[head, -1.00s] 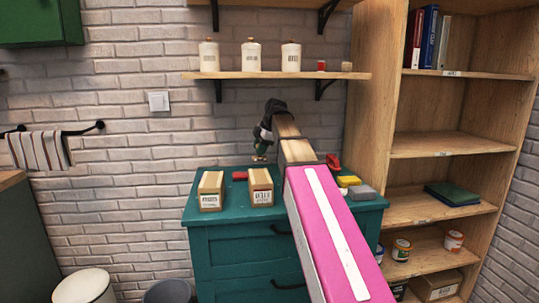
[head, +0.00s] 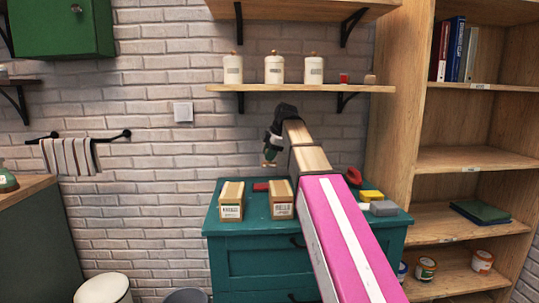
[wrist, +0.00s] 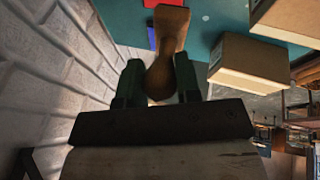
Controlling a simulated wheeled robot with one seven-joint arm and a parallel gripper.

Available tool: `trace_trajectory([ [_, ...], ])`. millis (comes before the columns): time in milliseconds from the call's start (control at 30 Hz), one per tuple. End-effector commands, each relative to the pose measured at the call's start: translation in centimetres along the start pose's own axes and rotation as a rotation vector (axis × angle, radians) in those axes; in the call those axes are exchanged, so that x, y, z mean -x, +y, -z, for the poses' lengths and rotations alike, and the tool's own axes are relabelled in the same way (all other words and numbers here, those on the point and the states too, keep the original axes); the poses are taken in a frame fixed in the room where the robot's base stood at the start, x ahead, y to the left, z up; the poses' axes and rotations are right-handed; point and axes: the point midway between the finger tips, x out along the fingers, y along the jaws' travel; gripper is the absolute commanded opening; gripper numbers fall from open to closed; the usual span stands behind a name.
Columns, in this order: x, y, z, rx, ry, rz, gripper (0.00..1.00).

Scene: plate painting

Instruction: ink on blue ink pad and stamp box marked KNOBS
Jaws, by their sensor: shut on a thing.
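My gripper (head: 270,160) is shut on a wooden stamp (wrist: 166,45), held in the air behind the boxes, above the teal cabinet's top (head: 316,228). In the wrist view the stamp stands between my two green fingers (wrist: 160,82). A blue patch, probably the blue ink pad (wrist: 151,38), shows beside the stamp, mostly hidden by it. Two labelled cardboard boxes, left (head: 231,208) and right (head: 281,206), stand at the cabinet's front. Their labels are too small to read surely.
A red pad (head: 261,187) lies behind the boxes. A red item (head: 353,177), a yellow block (head: 371,196) and a grey block (head: 383,208) lie right of my arm. A wall shelf with white jars (head: 274,70) hangs above my gripper. A tall bookcase (head: 460,160) stands at right.

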Motion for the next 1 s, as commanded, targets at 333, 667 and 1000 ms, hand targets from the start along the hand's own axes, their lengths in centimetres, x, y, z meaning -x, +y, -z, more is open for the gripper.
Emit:
trace_trajectory([
  [333, -0.8, 0.7, 1.1, 0.001, 0.001, 0.004, 0.16],
  [667, -4.9, 3.5, 7.5, -0.004, 0.003, 0.023, 0.16],
  [1000, -8.0, 4.9, 12.3, -0.01, 0.001, 0.034, 0.16],
])
